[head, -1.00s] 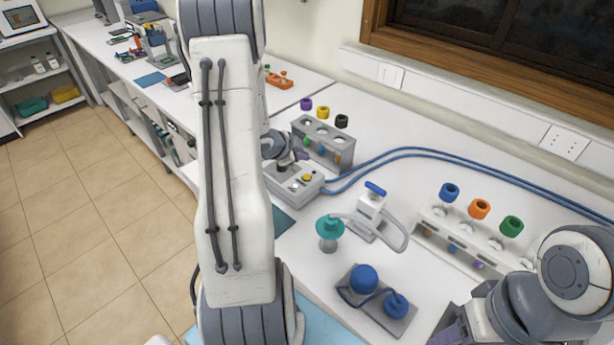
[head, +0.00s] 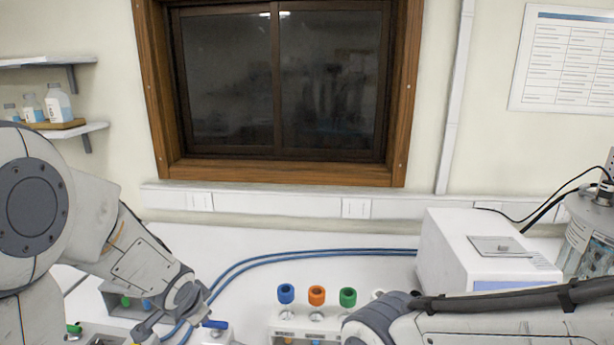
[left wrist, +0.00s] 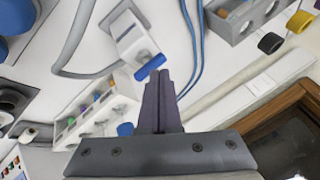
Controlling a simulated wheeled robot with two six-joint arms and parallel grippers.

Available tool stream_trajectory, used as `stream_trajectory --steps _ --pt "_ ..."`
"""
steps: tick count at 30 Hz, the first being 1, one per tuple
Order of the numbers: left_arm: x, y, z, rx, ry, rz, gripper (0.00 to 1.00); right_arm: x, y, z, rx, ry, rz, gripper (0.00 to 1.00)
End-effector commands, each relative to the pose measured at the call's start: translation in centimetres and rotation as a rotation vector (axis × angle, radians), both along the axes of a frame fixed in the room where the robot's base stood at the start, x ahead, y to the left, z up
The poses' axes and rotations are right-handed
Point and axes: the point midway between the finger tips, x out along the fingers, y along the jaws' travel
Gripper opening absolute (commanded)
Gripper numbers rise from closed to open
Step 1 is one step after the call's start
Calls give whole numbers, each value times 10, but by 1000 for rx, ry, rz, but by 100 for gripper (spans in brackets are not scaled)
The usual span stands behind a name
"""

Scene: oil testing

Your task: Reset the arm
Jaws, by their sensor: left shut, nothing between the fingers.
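My left arm comes in from the left in the head view, with its wrist above the bench; its fingers are hard to make out there. In the left wrist view my left gripper (left wrist: 158,75) is shut and empty, with its dark fingers pressed together. Its tips appear near the blue lever of a white dispenser-like device (left wrist: 130,35), but I cannot tell the gap. My right arm crosses the lower right of the head view; its gripper is out of sight.
A white rack with blue (head: 286,293), orange (head: 316,295) and green (head: 347,297) caps stands mid-bench. A grey rack (left wrist: 245,18) is behind the left arm. Blue hoses (head: 300,252) run along the back. A white box machine (head: 480,255) and a clear canister (head: 590,240) stand right.

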Motion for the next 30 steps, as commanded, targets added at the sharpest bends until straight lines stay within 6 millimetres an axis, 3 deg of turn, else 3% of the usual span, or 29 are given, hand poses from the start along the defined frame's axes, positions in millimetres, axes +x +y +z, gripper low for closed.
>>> stream_trajectory --steps 1,6,9,12,15,19,30 --pt "-17 -34 4 -19 33 -8 0 0 0 -5 0 0 0 50" --pt "-101 -116 10 -99 202 7 0 0 0 -13 0 0 1 50" --pt "-158 -149 12 -137 315 -3 0 0 0 -16 0 0 1 50" --pt "-206 -169 14 -161 416 -19 0 0 0 -19 0 0 1 50" --pt "-238 -177 16 -172 487 -31 0 0 0 -20 0 0 1 50" --pt "-256 -180 17 -175 528 -37 0 0 0 -21 0 0 1 50" --pt "-256 -180 17 -175 528 -37 0 0 0 -21 0 0 1 50"
